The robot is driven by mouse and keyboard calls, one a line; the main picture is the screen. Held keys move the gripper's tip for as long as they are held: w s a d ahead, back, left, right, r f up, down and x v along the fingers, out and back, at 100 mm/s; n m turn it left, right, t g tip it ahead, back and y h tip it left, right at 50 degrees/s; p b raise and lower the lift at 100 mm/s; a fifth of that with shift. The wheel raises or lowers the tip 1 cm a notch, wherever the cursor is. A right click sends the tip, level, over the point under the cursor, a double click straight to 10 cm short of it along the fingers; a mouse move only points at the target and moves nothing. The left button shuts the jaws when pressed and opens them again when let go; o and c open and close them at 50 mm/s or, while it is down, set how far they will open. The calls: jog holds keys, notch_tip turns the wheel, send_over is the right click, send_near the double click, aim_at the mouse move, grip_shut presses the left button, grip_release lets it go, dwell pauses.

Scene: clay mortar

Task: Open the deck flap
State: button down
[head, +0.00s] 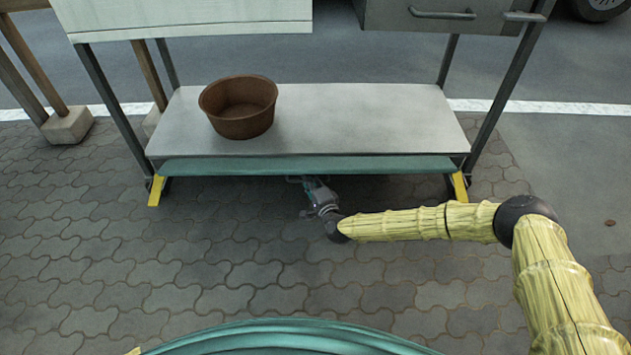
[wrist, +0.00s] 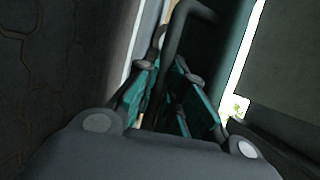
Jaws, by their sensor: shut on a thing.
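The deck flap (head: 390,166) appears to be the teal panel along the front edge of the low grey deck (head: 370,115); from here it shows as a narrow strip. My gripper (head: 308,182) is at the flap's lower edge, near its middle. In the wrist view, a dark bent bar handle (wrist: 178,22) runs down between the teal fingers of my gripper (wrist: 170,85), which are shut on it. The flap's underside and most of the handle are hidden in the head view.
A brown clay bowl (head: 238,108) stands on the left of the deck. Yellow brackets (head: 157,190) mark the front feet. Above are a pale panel (head: 190,18) and a grey front with a handle (head: 442,14). The paving (head: 110,250) before the deck is clear.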

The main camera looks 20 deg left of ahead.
jog(key=c, duration=1.5)
grip_release()
jog(key=v, duration=1.2)
